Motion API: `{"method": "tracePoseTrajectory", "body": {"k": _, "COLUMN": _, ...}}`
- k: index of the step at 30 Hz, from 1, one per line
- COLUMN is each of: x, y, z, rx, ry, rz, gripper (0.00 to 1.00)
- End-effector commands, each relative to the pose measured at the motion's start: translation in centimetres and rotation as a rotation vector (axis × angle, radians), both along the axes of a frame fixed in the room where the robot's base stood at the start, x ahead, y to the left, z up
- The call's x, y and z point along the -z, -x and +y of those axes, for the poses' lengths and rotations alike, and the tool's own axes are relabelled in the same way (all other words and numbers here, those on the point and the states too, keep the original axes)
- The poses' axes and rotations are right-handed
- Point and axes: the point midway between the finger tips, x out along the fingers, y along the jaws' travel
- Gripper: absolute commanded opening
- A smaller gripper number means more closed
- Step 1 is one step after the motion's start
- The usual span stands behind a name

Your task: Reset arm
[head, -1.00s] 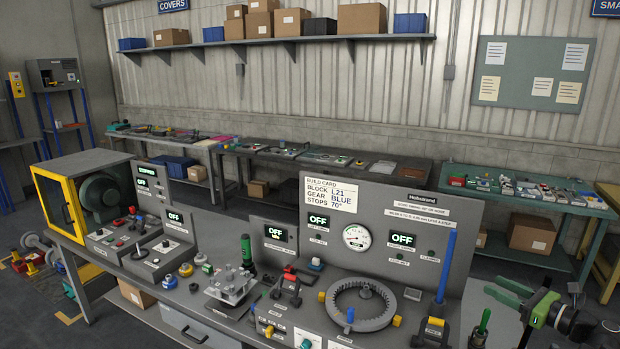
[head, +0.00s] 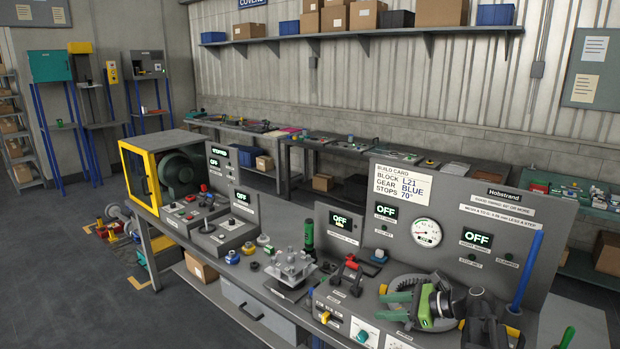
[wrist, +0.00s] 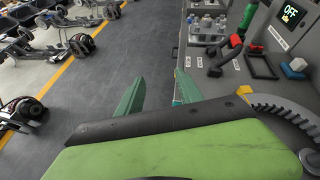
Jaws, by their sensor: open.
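My gripper (head: 398,306) shows at the lower right of the head view, in front of the Hobstrand panel and over the ring gear (head: 390,285), which it partly hides. Its green fingers point left. In the wrist view my gripper (wrist: 158,95) has its two green fingers apart, with nothing between them but grey floor and the bench edge. It is open and empty.
The grey workbench (head: 235,283) carries a yellow-framed machine (head: 140,175), a metal block fixture (head: 290,268), a green cylinder (head: 309,235) and a tall blue rod (head: 527,268). Open floor (head: 75,270) lies at left.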

Motion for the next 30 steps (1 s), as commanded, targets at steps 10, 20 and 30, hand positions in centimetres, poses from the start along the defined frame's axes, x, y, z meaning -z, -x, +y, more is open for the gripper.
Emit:
{"method": "tracePoseTrajectory", "body": {"k": 10, "x": 13.8, "y": 7.1, "z": 15.7, "rx": -0.736, "ry": 0.671, "rz": -0.23, "gripper": 0.43}}
{"method": "tracePoseTrajectory", "body": {"k": 20, "x": 17.6, "y": 10.7, "z": 7.5, "rx": -1.473, "ry": 1.17, "rz": -0.46, "gripper": 0.43}}
{"method": "tracePoseTrajectory", "body": {"k": 30, "x": 17.7, "y": 10.7, "z": 5.9, "rx": -1.694, "ry": 1.183, "rz": -0.581, "gripper": 0.43}}
